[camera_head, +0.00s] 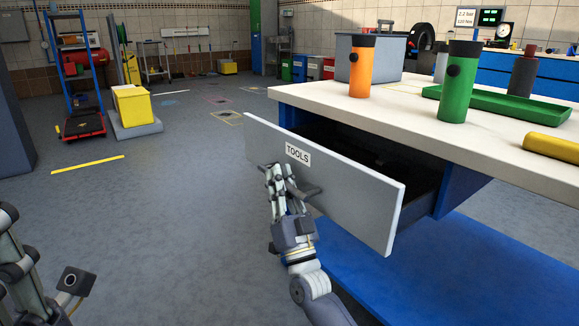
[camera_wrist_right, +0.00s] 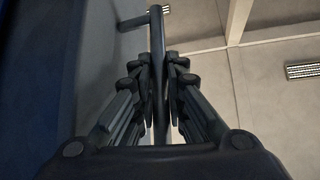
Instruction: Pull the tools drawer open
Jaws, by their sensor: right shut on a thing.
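The tools drawer has a pale grey front (camera_head: 350,195) with a white TOOLS label (camera_head: 298,153). It stands pulled out from under the workbench, and its dark inside shows behind the front. A dark bar handle (camera_head: 308,190) sits below the label. My right gripper (camera_head: 280,178) is at the handle, its fingers closed around it. In the right wrist view the handle (camera_wrist_right: 157,45) runs between the fingertips (camera_wrist_right: 160,85). At the lower left of the head view, part of my left arm shows, but its fingertips are not clearly seen.
The workbench top (camera_head: 330,97) holds an orange flask (camera_head: 361,62), a green flask (camera_head: 459,85), a grey bin (camera_head: 385,58), a green tray (camera_head: 510,104) and a yellow cylinder (camera_head: 552,147). A yellow box (camera_head: 132,105) stands on the floor at left.

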